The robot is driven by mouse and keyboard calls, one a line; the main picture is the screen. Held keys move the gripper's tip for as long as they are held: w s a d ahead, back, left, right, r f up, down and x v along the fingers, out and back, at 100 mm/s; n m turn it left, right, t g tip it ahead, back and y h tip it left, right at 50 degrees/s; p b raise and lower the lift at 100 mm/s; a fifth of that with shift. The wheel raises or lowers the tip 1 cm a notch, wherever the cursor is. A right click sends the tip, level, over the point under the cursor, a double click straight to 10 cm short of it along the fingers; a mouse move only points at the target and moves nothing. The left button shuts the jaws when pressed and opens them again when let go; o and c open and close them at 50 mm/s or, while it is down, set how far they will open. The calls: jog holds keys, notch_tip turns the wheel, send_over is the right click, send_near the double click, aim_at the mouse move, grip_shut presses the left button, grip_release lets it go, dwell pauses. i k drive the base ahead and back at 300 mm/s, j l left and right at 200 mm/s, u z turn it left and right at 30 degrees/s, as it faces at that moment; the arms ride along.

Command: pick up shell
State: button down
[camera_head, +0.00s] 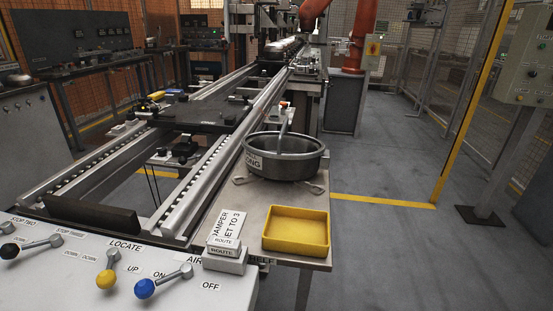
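No thing in view is marked as a shell. A round, dark grey metal pot or shell-like bowl (297,166) stands upright on the small side table (262,205) right of the conveyor. It has a thick rim, a white label ending in "ONG", and a light grey handle-like piece rising from inside it. Its inside is mostly hidden. Shiny rounded metal parts (281,45) sit far back on the conveyor line, too small to tell apart. My gripper is not in view.
A yellow tray (296,231), seemingly empty, and white labelled blocks (226,242) sit at the table's front. A lever panel (120,275) fills the lower left. Conveyor rails (215,165) run away behind it. Grey floor (400,180) is open at right, beside a yellow post (470,105).

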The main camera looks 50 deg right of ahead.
aim_at(282, 154)
jog(key=i+l+z, duration=0.5)
jog(key=i+z, duration=0.2)
jog(key=i, duration=0.05)
